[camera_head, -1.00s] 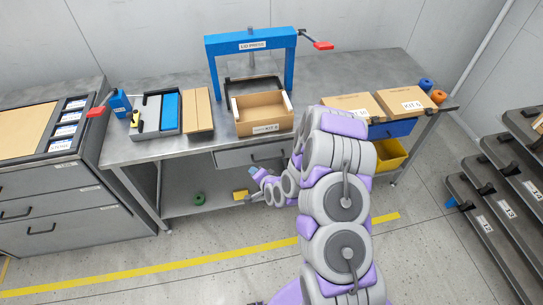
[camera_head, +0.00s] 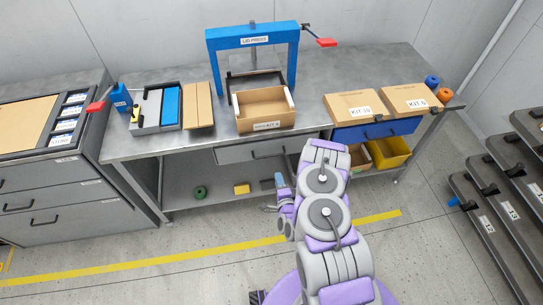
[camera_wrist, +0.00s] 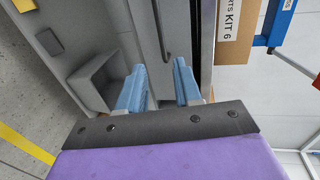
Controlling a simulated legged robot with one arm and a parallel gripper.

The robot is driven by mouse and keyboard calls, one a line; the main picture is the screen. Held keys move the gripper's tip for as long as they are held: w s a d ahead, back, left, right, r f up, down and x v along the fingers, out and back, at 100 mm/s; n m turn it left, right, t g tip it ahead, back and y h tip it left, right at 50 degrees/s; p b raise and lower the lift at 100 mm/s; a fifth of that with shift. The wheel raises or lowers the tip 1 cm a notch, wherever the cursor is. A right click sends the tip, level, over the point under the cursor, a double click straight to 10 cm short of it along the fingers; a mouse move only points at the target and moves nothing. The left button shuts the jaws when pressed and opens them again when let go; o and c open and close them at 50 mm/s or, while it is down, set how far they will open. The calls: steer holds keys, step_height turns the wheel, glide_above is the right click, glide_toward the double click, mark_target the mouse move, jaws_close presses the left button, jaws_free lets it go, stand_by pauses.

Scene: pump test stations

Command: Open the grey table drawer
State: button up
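The grey table drawer (camera_head: 240,153) is under the middle of the grey table, and its front looks flush with the table. Its dark bar handle (camera_head: 268,154) runs along the front. The drawer front (camera_wrist: 148,25) and the handle (camera_wrist: 166,35) also show in the wrist view. My gripper (camera_head: 280,180) is just below and in front of the drawer. In the wrist view my gripper (camera_wrist: 161,75) has its blue fingers apart, with the handle in line with the gap between them. Nothing is held. Whether the fingers touch the drawer cannot be told.
The table (camera_head: 310,120) carries a blue lid press (camera_head: 252,40), an open kit box (camera_head: 265,118) and closed boxes. A blue drawer (camera_head: 375,131) and yellow bin (camera_head: 390,153) are at right. A grey cabinet (camera_head: 60,200) stands left, racks right. Floor in front is open.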

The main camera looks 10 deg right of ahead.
mark_target(271, 156)
steer(key=b+x, duration=0.4)
steer(key=x, duration=1.2)
steer(key=shift+c, duration=0.5)
jaws_close()
steer(key=shift+s, duration=0.1)
